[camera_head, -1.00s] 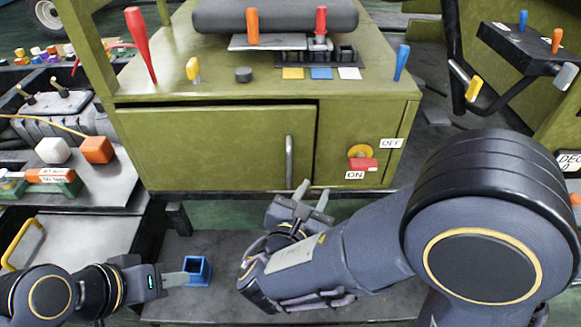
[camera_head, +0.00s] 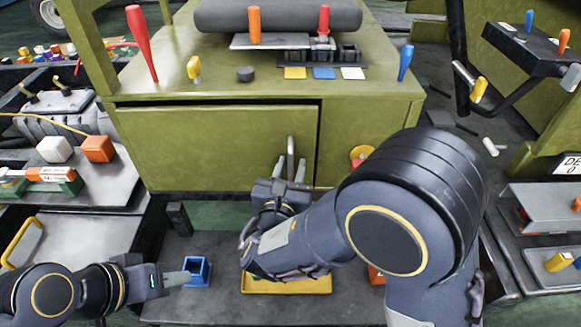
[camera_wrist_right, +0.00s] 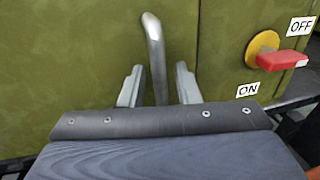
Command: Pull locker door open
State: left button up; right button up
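The olive-green locker door (camera_head: 215,145) is closed on the front of the green cabinet. Its vertical grey metal handle (camera_head: 291,150) is near the door's right edge. My right gripper (camera_head: 292,170) is open, with its fingers on either side of the handle's lower part. In the right wrist view the handle (camera_wrist_right: 155,60) stands between the two open fingers (camera_wrist_right: 158,85), nearer the left one, with a gap on the right. My left gripper (camera_head: 182,275) is low at the left, beside a blue block-like holder (camera_head: 197,271); its finger opening is unclear.
A red-and-yellow ON/OFF switch (camera_wrist_right: 280,58) is right of the door. Tools stand on the cabinet top (camera_head: 150,85). A yellow tray (camera_head: 290,285) lies below my right arm. Side shelves (camera_head: 85,180) stand at the left.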

grip_shut()
